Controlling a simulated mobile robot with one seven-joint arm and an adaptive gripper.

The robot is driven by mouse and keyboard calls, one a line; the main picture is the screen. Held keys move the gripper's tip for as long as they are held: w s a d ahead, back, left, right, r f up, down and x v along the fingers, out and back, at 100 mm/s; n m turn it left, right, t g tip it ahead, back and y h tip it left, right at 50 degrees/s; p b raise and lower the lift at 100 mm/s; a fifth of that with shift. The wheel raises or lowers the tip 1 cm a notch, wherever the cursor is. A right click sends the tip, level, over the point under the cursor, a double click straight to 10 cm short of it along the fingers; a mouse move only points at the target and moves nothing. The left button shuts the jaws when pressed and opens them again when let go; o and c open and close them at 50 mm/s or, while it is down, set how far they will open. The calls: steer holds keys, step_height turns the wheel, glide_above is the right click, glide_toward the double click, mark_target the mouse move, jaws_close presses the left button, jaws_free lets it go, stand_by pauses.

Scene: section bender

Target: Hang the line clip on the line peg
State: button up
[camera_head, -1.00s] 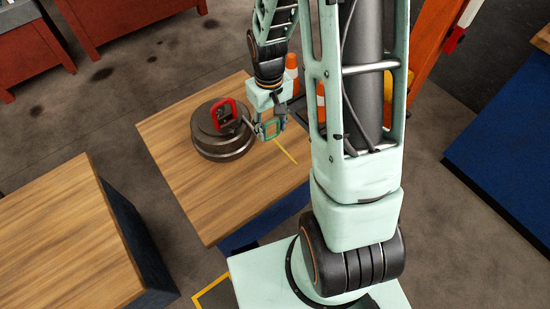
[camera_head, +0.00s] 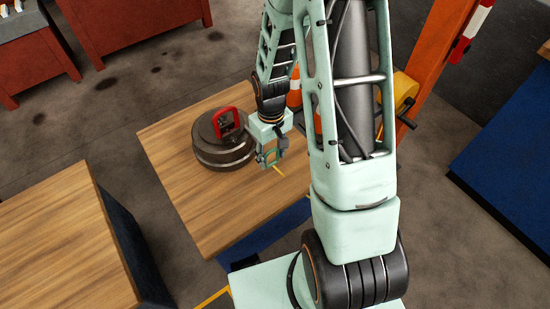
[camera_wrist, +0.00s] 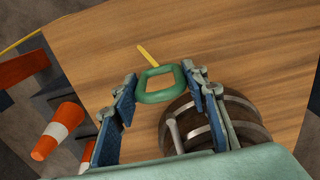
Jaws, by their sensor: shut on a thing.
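A green ring-shaped clip (camera_wrist: 155,97), which I take as the line clip, sits between the fingertips of my gripper (camera_wrist: 163,82) in the wrist view. My gripper is shut on it. In the head view my gripper (camera_head: 268,157) is above the table, just right of and nearer than a dark round drum (camera_head: 222,155). A grey metal peg (camera_wrist: 175,135) shows by the drum (camera_wrist: 240,115) in the wrist view; I cannot tell surely that it is the line peg. The clip is apart from this peg. A red loop (camera_head: 226,121) is at the drum's top.
Orange cones (camera_wrist: 58,130) and an orange post (camera_head: 430,60) stand beyond the table. Another wooden table (camera_head: 60,240) is at left. The near tabletop is clear.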

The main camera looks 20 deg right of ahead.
steer(key=shift+w+a+f, duration=0.1)
steer(key=shift+w+a, duration=0.15)
steer(key=shift+w, duration=0.55)
steer(key=shift+w+a+f, duration=0.1)
steer(key=shift+w+a, duration=0.2)
steer(key=shift+w, duration=0.55)
steer(key=shift+w+a, duration=0.25)
steer(key=shift+w, duration=0.55)
steer(key=shift+w+a+f+b, duration=0.2)
steer(key=shift+w+f+b, duration=0.35)
steer(key=shift+w+b, duration=0.1)
steer(key=o, duration=1.3)
steer(key=shift+c, duration=0.2)
